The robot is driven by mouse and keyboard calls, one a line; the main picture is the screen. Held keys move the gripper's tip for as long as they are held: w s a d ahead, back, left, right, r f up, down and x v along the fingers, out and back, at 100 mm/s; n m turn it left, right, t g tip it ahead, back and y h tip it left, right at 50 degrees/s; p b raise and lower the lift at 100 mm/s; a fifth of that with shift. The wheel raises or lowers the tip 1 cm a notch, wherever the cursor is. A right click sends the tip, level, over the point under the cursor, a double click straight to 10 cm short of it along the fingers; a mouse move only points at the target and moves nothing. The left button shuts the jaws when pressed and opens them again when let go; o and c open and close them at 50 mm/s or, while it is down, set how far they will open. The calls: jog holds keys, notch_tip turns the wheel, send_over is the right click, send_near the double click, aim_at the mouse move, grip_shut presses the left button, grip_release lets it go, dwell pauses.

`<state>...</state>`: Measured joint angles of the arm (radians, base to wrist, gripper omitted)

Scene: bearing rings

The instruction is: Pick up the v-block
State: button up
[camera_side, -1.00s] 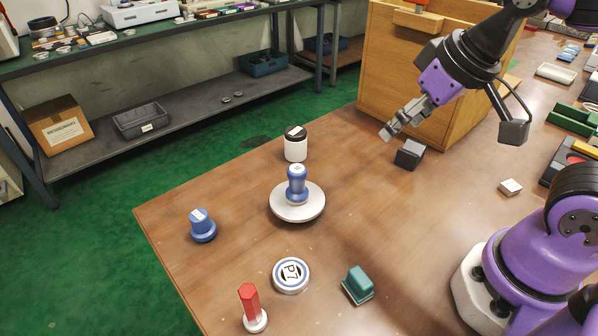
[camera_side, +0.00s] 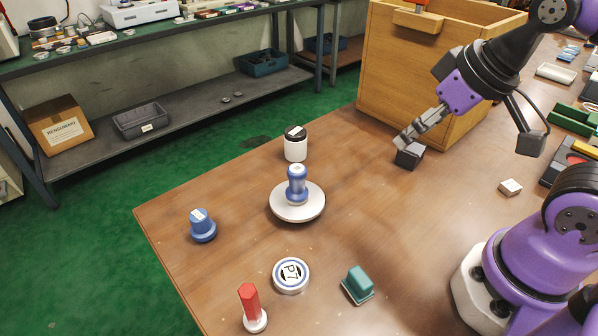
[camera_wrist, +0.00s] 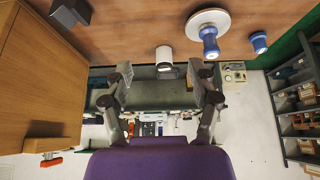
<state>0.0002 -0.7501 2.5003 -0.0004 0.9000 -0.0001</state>
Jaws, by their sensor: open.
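The v-block appears to be the small dark block (camera_side: 411,158) on the wooden table, just in front of the wooden box. It also shows at the upper left of the wrist view (camera_wrist: 70,12). My gripper (camera_side: 403,142) is just above and beside it in the side view, overlapping its upper left edge. In the wrist view my gripper (camera_wrist: 161,75) has its two fingers apart with nothing between them, and the block lies outside them to the upper left. I cannot tell whether a finger touches it.
The wooden box (camera_side: 385,75) stands close behind the block. A white jar with a black lid (camera_side: 295,150) and a blue-handled round plate (camera_side: 297,212) stand to the left. A small pale block (camera_side: 510,187) lies to the right. The table in front of the block is clear.

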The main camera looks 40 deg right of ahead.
jog(key=o, duration=0.5)
jog(key=n+g, duration=0.1)
jog(key=n, duration=0.1)
send_near(412, 149)
jog(key=f, duration=0.1)
jog(key=w+f, duration=0.1)
jog(key=f, duration=0.1)
jog(key=shift+w+a+y, duration=0.1)
jog(key=shift+w+y, duration=0.05)
jog(key=shift+y, duration=0.15)
jog(key=shift+x, duration=3)
